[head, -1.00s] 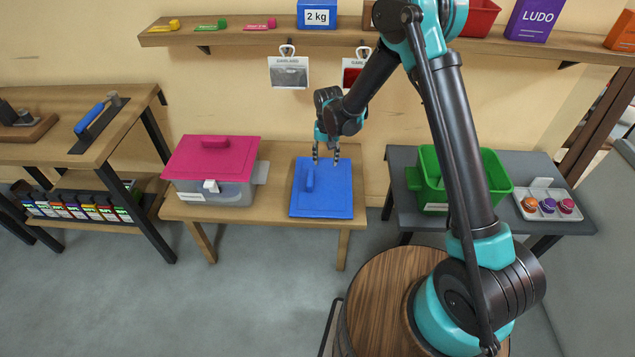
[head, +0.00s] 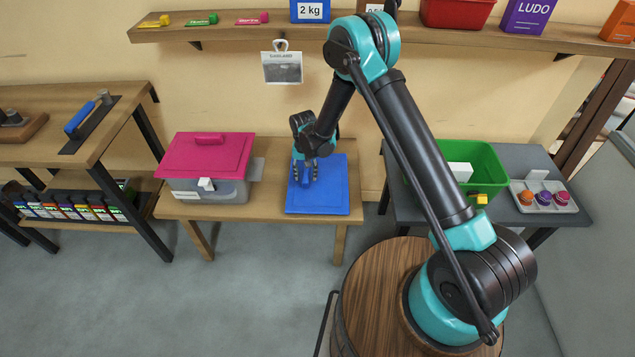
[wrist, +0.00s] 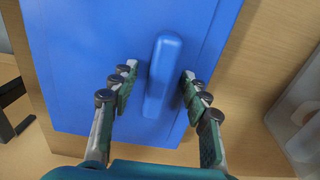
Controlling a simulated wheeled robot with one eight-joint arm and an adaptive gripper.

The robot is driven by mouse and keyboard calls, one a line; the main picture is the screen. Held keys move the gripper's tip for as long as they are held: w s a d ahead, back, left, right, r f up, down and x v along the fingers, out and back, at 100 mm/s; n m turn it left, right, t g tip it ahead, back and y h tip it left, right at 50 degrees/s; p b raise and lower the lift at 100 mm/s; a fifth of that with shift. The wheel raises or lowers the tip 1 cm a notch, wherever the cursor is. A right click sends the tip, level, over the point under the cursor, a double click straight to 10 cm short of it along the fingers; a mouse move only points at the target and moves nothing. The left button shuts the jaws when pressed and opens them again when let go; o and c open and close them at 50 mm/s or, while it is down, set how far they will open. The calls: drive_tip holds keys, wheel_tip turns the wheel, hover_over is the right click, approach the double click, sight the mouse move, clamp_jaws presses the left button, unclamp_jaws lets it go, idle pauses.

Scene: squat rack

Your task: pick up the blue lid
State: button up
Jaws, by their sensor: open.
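The blue lid (head: 330,190) lies flat on the wooden table in the middle. Its raised bar handle (wrist: 163,78) shows clearly in the wrist view, where the lid's flat plate (wrist: 80,50) fills much of the picture. My gripper (head: 305,172) is over the lid's left part, at the handle. In the wrist view my open gripper (wrist: 156,88) has one finger on each side of the handle, with a small gap on both sides. In the head view the gripper hides most of the handle.
A grey box with a pink lid (head: 205,155) stands left of the blue lid on the same table (head: 250,207). A shelf (head: 400,32) runs along the wall above. A green crate (head: 485,165) and a tray of small items (head: 543,208) stand on the grey table at right.

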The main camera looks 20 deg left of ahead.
drive_tip(key=shift+f, duration=0.15)
clamp_jaws()
idle(0.5)
